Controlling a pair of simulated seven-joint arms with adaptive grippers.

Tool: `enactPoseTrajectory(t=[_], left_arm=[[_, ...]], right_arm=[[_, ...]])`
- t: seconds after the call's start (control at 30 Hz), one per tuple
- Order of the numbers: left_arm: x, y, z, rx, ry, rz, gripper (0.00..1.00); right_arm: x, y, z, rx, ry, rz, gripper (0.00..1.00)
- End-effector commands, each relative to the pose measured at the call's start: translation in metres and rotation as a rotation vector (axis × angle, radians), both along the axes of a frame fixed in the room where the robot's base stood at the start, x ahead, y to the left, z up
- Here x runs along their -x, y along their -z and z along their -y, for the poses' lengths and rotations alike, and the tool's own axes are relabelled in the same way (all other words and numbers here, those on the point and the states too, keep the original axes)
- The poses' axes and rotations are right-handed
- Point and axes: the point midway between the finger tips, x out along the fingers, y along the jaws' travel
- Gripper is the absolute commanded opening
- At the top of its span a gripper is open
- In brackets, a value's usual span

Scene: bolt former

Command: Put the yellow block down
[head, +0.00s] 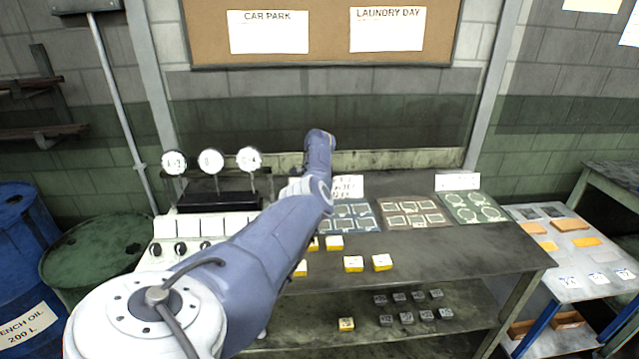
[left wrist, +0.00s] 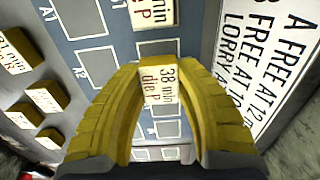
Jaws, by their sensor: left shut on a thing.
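My left gripper (left wrist: 160,75) is shut on a yellow block (left wrist: 160,82) with a white label on it, reading roughly "38 min die". The block sits between the fingertips, over a blue board (left wrist: 88,20) with white outlined slots. I cannot tell whether it touches the board. In the head view the blue board (head: 368,225) is partly behind my left arm, and the gripper and held block are hidden. My right gripper is in neither view.
Another labelled block (left wrist: 152,12) sits on the board ahead of the held one. Several yellow blocks (head: 353,263) stand near the bench front. A brown board (head: 412,226) and green board (head: 472,207) lie to the right. A white sign (left wrist: 265,60) is beside the gripper.

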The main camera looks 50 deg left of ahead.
Motion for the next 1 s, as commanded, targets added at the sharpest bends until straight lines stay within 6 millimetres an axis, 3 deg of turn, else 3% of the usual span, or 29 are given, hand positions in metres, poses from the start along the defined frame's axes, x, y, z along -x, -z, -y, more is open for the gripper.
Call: enactPoseTrajectory(t=[0.23,0.7,0.73,0.9,1.0], left_arm=[[0.0,0.022,0.0,0.001,-0.001,0.001,0.04],[0.0,0.026,0.0,0.001,-0.001,0.001,0.04],[0.0,0.027,-0.001,0.0,0.0,0.0,0.35],[0.0,0.027,0.0,0.0,-0.001,0.0,0.54],[0.0,0.026,0.0,0.0,-0.001,0.0,0.54]], right_arm=[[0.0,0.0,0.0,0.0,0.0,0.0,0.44],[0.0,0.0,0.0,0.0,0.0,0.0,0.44],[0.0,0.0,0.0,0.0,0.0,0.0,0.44],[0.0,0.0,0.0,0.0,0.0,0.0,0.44],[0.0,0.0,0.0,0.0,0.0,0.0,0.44]])
